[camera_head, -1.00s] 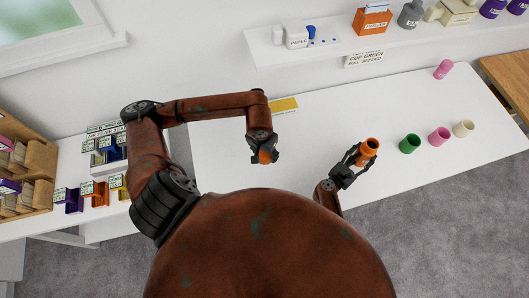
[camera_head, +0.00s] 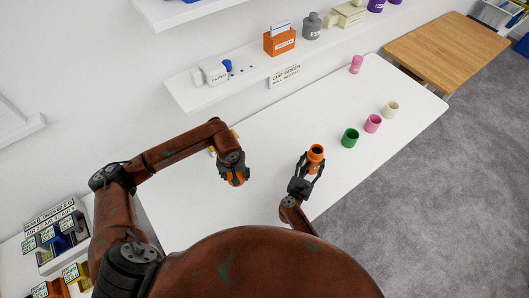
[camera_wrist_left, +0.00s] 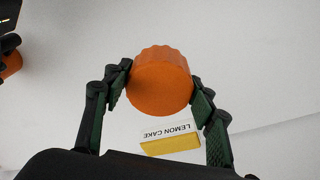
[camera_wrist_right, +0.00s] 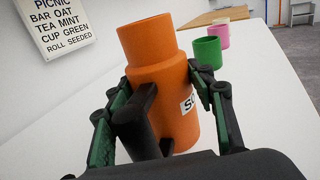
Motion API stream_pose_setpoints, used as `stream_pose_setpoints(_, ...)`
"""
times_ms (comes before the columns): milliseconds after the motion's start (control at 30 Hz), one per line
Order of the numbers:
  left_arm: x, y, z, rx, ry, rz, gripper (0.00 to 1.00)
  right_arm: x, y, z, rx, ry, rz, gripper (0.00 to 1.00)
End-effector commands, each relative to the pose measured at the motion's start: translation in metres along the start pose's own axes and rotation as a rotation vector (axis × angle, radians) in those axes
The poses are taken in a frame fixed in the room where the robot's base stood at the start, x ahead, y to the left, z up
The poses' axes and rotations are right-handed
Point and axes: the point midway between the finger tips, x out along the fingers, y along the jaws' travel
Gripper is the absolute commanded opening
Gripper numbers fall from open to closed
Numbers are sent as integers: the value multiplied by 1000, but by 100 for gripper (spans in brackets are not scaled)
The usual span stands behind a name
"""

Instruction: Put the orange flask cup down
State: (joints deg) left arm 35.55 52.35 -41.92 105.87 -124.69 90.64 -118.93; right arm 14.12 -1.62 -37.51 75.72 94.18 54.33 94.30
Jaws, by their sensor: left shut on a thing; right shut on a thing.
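The orange flask cup (camera_wrist_left: 160,85) is a short round cup with a ribbed edge. My left gripper (camera_head: 234,178) is shut on it, with one finger on each side, and holds it over the white table (camera_head: 262,150). Whether the cup touches the table cannot be told. The orange flask body (camera_wrist_right: 162,80) stands nearly upright in the right wrist view, with a side handle and a partly hidden white label. My right gripper (camera_head: 307,168) is shut around it, near the table's front edge. The flask also shows in the head view (camera_head: 316,153).
A yellow lemon cake box (camera_wrist_left: 170,143) lies close to the left gripper. A wall shelf (camera_head: 230,88) runs behind. The table between the grippers is clear.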

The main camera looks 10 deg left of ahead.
Motion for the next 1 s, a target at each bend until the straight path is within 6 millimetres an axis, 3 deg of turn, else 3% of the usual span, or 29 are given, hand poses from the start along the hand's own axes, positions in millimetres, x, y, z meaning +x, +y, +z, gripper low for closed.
stream_pose_setpoints(33,4,19,-19,-30,4,0,29,-1,0,-3,-1,5,0,11)
stream_pose_setpoints(200,17,67,-68,-127,12,-15,29,-1,0,-4,-1,6,1,11)
stream_pose_setpoints(400,23,106,-102,-198,17,-27,29,-1,-1,-4,-1,7,0,11)
stream_pose_setpoints(600,28,121,-115,-226,18,-31,29,-1,-1,-5,-1,8,0,11)
stream_pose_setpoints(833,68,122,-109,-230,14,-31,29,-1,-2,-5,-1,8,-1,11)
stream_pose_setpoints(1000,85,122,-108,-229,17,-30,29,-1,-2,-5,-2,9,-1,11)
